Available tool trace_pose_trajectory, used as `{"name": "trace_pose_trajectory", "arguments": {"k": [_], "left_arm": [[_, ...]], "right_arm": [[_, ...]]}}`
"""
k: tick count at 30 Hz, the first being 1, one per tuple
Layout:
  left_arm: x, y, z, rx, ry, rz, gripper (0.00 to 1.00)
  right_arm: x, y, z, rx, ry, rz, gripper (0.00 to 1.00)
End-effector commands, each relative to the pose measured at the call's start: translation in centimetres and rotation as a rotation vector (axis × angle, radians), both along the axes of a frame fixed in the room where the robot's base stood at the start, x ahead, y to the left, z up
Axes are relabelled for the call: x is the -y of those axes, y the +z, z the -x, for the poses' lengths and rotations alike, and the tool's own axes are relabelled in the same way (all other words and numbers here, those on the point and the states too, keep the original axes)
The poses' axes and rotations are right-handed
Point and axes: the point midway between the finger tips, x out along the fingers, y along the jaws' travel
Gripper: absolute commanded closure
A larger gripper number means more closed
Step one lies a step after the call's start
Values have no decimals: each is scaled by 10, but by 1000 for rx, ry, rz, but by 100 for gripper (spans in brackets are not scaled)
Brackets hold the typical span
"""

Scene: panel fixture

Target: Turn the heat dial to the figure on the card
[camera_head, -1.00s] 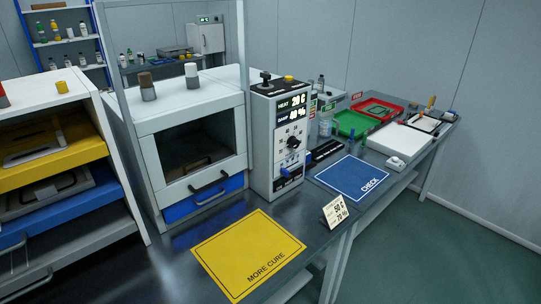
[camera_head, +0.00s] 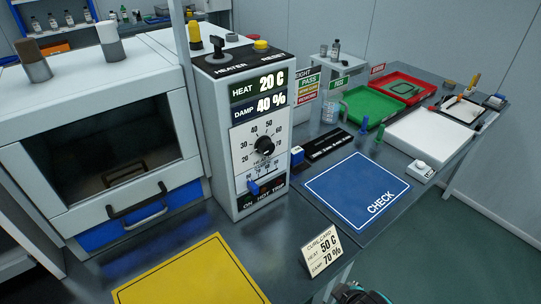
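The heat dial (camera_head: 264,146) is a black round knob on a white numbered scale, on the front of a tall grey control box (camera_head: 206,120). The display above it (camera_head: 258,94) reads HEAT 20 C and DAMP 40 %. The card (camera_head: 320,252) stands tilted near the table's front edge and reads HEAT 50 C, DAMP 70 %. A black and teal part of my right gripper or wrist (camera_head: 360,295) shows at the bottom edge, well below and right of the dial. Its fingers are not clear. My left gripper is out of view. Nothing touches the dial.
A blue slider handle (camera_head: 253,189) sits below the dial. A black lever (camera_head: 217,46) and yellow button (camera_head: 261,45) are on the box top. A windowed oven (camera_head: 100,165) stands left. Yellow (camera_head: 190,280) and blue CHECK (camera_head: 357,190) mats lie flat in front.

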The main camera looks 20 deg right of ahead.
Motion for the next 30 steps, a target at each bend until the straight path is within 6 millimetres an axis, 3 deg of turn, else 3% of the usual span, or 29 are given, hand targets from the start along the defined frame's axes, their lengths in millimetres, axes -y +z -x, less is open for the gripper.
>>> {"name": "trace_pose_trajectory", "arguments": {"k": [3, 10, 14, 18, 24, 30], "left_arm": [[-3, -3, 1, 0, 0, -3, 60], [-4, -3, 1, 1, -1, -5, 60], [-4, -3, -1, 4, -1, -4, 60], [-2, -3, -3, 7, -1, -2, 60], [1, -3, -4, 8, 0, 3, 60], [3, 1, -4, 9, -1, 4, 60]], "right_arm": [[28, 34, -26, 118, 156, 206, 41], [57, 109, -84, 345, 533, 693, 41], [49, 165, -114, 491, 832, 1082, 41], [17, 216, -129, 624, 1177, 1541, 41], [-17, 239, -124, 711, 1458, 1930, 41], [-24, 242, -129, 720, 1503, 2006, 41]]}}
